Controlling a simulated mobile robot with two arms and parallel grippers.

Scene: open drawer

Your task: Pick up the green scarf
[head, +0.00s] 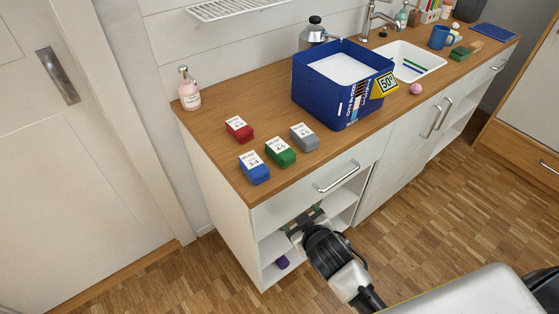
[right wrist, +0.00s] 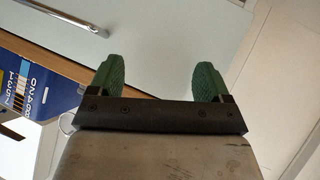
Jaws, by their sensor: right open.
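A small green block-like bundle (head: 281,158) with a white label lies on the wooden counter; I cannot tell whether it is the folded green scarf. A small dark green item (head: 459,53) lies far off by the blue mug. My right gripper (head: 303,219) is low in front of the cabinet, below the drawer front (head: 300,201), well under and apart from the green bundle. In the right wrist view its green-padded fingers (right wrist: 160,68) are spread with nothing between them, facing a pale panel. The drawer looks shut. My left gripper is not in view.
Similar red (head: 239,131), blue (head: 254,173) and grey (head: 305,141) labelled bundles surround the green one. A blue box (head: 338,107) stands behind them, before the sink (head: 418,58). A pink soap bottle (head: 188,91) stands at left. The drawer handle (head: 338,177) sticks out.

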